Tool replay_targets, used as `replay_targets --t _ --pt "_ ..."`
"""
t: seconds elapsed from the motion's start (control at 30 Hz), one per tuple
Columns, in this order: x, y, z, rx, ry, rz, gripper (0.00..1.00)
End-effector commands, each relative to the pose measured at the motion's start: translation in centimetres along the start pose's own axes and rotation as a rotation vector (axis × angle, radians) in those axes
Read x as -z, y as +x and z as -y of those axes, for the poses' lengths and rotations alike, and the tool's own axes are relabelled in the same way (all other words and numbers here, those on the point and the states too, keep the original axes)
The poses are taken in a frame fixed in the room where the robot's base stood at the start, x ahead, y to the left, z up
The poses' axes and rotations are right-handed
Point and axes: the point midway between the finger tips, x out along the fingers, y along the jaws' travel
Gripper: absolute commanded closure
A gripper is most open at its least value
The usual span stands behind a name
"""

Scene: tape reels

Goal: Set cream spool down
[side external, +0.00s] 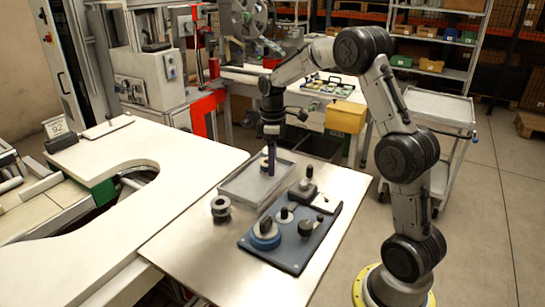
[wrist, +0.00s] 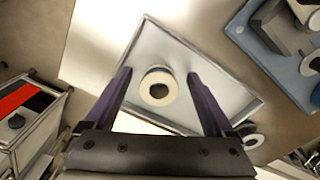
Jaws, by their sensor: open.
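The cream spool (wrist: 158,70) shows in the wrist view, with its round dark hole facing the camera. It is over the grey tray (wrist: 225,84), between the two purple fingers of my gripper (wrist: 158,76). The fingers are apart, with a gap on both sides of the spool. In the side external view my gripper (side external: 268,167) points down into the tray (side external: 240,193), and the spool is small and partly hidden at the fingers. I cannot tell exactly how the spool rests on the tray floor.
A dark grey spool (side external: 221,209) stands on the metal table (side external: 190,250) left of the tray. A blue base plate (side external: 300,262) with knobs and posts lies in front of the tray. The table's front part is clear. A white bench (side external: 130,160) adjoins at left.

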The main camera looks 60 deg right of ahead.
Motion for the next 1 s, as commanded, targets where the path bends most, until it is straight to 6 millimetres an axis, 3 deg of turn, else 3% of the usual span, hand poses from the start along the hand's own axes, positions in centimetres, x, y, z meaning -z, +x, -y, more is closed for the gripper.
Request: replay_targets --t 0.17,0.6,0.83,1.0 --pt "0.1 -1.3 -0.1 -0.003 0.0 -0.002 0.12" --pt "0.1 -9.8 -0.1 -0.004 0.0 -0.003 0.12" --pt "0.0 -12.1 0.0 -0.002 0.0 -0.002 0.12" --pt "-0.2 -13.7 2.4 -0.027 0.026 -0.024 0.12"
